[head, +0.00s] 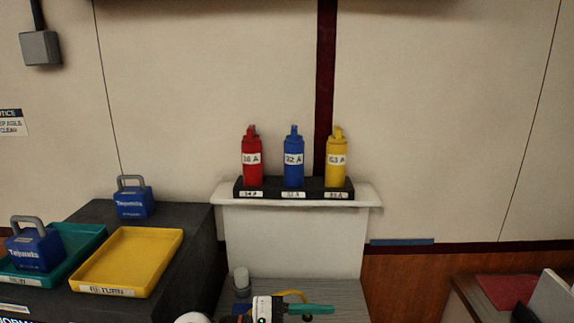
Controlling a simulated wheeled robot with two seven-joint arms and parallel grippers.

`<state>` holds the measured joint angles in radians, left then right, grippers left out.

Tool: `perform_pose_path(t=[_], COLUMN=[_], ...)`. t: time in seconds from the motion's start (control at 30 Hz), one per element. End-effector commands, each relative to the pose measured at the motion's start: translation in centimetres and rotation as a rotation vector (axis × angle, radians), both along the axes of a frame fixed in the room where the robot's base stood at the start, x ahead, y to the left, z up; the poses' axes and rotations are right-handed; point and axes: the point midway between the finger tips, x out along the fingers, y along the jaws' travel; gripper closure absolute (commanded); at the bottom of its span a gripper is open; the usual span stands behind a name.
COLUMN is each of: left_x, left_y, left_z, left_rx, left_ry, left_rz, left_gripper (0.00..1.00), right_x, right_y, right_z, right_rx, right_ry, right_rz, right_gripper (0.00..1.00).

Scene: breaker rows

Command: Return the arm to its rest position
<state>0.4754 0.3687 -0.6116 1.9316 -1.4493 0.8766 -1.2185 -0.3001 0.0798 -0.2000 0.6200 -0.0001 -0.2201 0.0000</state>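A white and black part with a small green light shows at the bottom centre, with a white rounded part to its left. They look like my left arm, coming in from the left and cut off by the lower edge. Its fingertips cannot be made out, and I cannot tell whether it holds anything. A teal object (310,309) and a yellow curved object (292,294) lie just beside it; I cannot tell if it touches them. My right gripper is not in view.
Red (252,160), blue (294,160) and yellow (336,160) labelled units stand in a black rack (293,194) on a white ledge. Left, a dark cabinet carries a yellow RETURN tray (128,258), empty, a teal tray (85,243) holding a blue padlock-shaped block (35,247), and another block (134,201).

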Motion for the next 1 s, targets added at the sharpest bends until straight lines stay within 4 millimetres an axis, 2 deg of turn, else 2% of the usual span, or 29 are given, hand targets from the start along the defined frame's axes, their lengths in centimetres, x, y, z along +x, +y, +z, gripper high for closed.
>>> perform_pose_path(t=[0.1, 0.2, 0.27, 0.37, 0.47, 0.57, 0.67, 0.7, 0.77, 0.8, 0.9, 1.0], left_x=[0.7, 2.2, 3.3, 5.0, 5.9, 5.5, 3.7, 2.4, 0.3, -1.3, -5.2, -8.9], left_y=[1.4, 4.3, 6.6, 11.0, 15.5, 19.5, 22.7, 23.7, 24.8, 25.3, 25.9, 26.1], left_z=[3.9, 5.9, 6.2, 5.1, 2.1, -2.4, -7.8, -10.1, -13.2, -15.0, -18.6, -21.0], left_rx=[-0.347, -0.629, -0.795, -1.067, -1.335, -1.601, -1.863, -1.967, -2.112, 2.104, 1.924, 1.780], left_ry=[0.295, 0.562, 0.727, 1.008, 1.288, 1.559, 1.814, 1.908, 2.036, -2.013, -1.808, -1.638], left_rz=[0.135, 0.244, 0.310, 0.419, 0.531, 0.655, 0.795, 0.856, 0.955, -0.976, -0.950, -0.937], left_gripper=[0.35, 0.35, 0.35, 0.35, 0.35, 0.35, 0.35, 0.35, 0.35, 0.35, 0.35, 0.35], right_x=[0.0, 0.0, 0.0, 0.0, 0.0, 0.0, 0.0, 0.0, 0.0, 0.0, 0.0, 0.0], right_y=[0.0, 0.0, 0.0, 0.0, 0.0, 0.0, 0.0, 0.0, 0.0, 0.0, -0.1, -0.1], right_z=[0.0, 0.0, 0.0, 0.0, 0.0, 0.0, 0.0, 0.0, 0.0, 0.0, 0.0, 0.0], right_rx=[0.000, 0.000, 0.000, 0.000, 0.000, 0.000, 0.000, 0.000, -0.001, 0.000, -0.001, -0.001], right_ry=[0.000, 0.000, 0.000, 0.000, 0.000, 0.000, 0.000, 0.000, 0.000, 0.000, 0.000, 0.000], right_rz=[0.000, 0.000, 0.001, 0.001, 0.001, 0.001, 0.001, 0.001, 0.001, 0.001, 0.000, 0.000], right_gripper=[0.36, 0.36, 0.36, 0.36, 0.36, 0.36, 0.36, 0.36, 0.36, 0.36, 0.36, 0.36])
